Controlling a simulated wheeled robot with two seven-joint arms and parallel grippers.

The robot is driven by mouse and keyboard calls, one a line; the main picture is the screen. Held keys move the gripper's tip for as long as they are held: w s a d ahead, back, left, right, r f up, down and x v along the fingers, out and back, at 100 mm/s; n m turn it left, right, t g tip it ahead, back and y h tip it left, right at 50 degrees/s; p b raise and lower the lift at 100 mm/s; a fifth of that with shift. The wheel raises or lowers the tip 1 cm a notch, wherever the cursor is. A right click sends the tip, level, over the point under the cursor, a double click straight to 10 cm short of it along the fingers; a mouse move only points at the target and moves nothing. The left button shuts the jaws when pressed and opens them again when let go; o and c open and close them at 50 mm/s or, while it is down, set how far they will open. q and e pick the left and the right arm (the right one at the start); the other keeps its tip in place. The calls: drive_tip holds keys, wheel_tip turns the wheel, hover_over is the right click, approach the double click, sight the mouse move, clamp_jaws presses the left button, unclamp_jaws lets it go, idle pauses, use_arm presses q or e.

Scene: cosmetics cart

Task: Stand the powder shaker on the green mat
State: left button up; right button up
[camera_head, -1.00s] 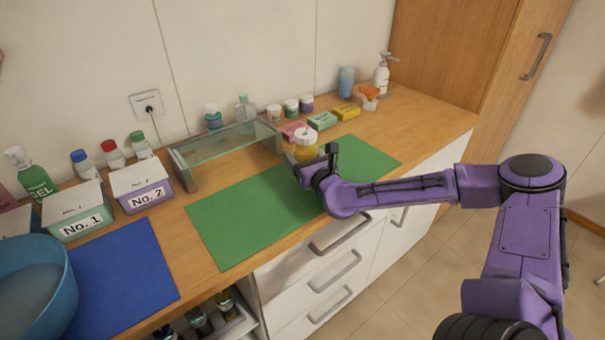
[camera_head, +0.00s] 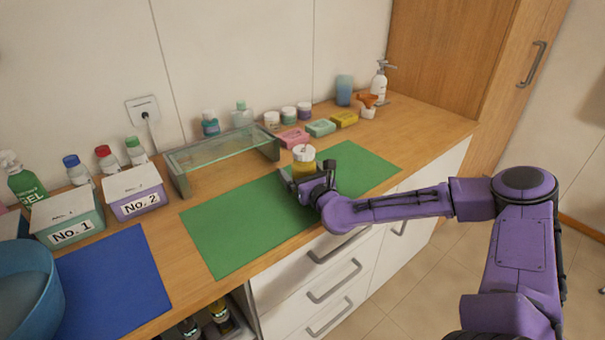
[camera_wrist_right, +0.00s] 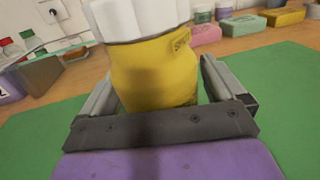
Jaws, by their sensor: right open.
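The powder shaker (camera_head: 303,160) has a yellow body and a white lid. It stands upright on the green mat (camera_head: 232,228), near the mat's back edge. In the right wrist view the shaker (camera_wrist_right: 152,70) fills the middle, between the two fingers of my right gripper (camera_wrist_right: 155,88). A green gap shows between the shaker and the right finger. In the head view my right gripper (camera_head: 306,180) is low at the mat, its fingers open around the shaker. The shaker's base is hidden behind the gripper. My left gripper is not in view.
A glass shelf (camera_head: 222,152) stands behind the mat. Pink (camera_head: 292,138), mint (camera_head: 321,128) and yellow (camera_head: 344,119) soap bars lie behind the shaker. A blue mat (camera_head: 110,285) and boxes No. 1 (camera_head: 66,217) and No. 2 (camera_head: 134,192) are left. The green mat is otherwise clear.

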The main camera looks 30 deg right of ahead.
drive_tip(key=shift+s+r, duration=0.15)
drive_tip(key=shift+r, duration=0.05)
drive_tip(key=s, duration=0.4)
drive_tip(key=s+a, duration=0.1)
drive_tip(key=s, duration=0.6)
drive_tip(key=shift+s+a, duration=0.2)
drive_tip(key=shift+s, duration=0.15)
